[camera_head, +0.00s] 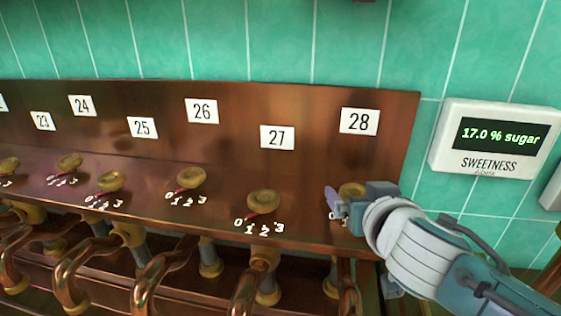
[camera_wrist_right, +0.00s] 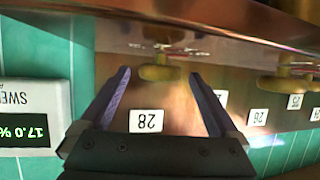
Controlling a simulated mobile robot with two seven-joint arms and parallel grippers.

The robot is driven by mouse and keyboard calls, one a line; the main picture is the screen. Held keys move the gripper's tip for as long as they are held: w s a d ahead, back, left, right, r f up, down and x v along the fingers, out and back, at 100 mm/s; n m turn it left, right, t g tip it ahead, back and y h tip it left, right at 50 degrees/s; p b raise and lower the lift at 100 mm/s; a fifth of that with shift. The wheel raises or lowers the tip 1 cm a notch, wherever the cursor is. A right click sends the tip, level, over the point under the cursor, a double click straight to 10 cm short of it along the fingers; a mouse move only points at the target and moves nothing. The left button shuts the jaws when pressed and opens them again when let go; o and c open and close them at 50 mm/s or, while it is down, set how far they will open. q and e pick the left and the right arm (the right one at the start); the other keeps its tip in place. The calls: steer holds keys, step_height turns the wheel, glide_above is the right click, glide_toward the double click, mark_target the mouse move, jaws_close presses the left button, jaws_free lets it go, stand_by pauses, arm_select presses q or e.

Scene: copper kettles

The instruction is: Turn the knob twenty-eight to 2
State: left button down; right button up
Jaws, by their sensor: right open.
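The knob twenty-eight (camera_head: 351,189) is a round brass knob on the copper panel below the white "28" label (camera_head: 359,121). My right gripper (camera_head: 349,202) is in front of it and hides part of the knob and most of its number scale. In the right wrist view, which is upside down, the knob (camera_wrist_right: 159,73) shows between the two open purple fingertips (camera_wrist_right: 160,74), with gaps on both sides. I cannot tell the knob's pointer setting. My left gripper is not in view.
Knob 27 (camera_head: 264,202) sits to the left, with several more labelled knobs in a row. Copper pipes (camera_head: 155,280) run below the panel. A sweetness display (camera_head: 495,138) reading "17.0 % sugar" hangs on the green tiled wall at right.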

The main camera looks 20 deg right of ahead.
steer(key=c, duration=1.4)
steer(key=shift+o, duration=0.2)
